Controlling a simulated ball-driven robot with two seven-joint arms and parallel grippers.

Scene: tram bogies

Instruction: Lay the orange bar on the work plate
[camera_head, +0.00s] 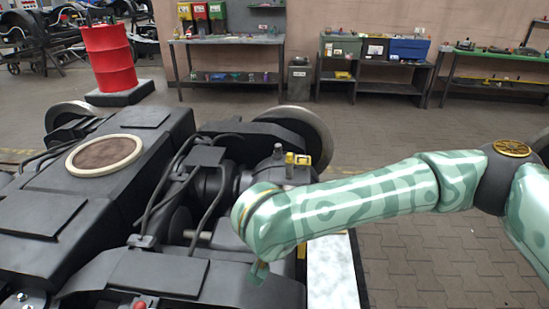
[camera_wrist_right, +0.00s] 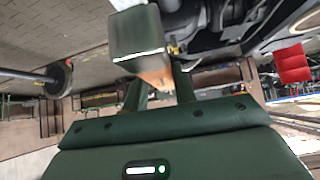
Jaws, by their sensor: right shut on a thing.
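My right arm reaches in from the right in the head view, and its gripper (camera_head: 258,272) points down beside the dark bogie, mostly hidden by the wrist. In the right wrist view my right gripper (camera_wrist_right: 158,88) is shut on an orange piece (camera_wrist_right: 155,78), which I take for the orange bar. A grey block (camera_wrist_right: 137,38) with a pale lower edge adjoins this orange piece; I cannot tell whether they are one thing. A pale speckled slab (camera_head: 333,275) lies partly under my arm; I cannot tell whether it is the work plate. My left gripper is out of view.
The large dark bogie (camera_head: 55,235) fills the left and front, with pipes, a wheel (camera_head: 310,130) and a yellow fitting (camera_head: 298,159) close to my right arm. A red drum (camera_head: 108,58) and a workbench (camera_head: 225,40) stand behind. Paved floor at right is clear.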

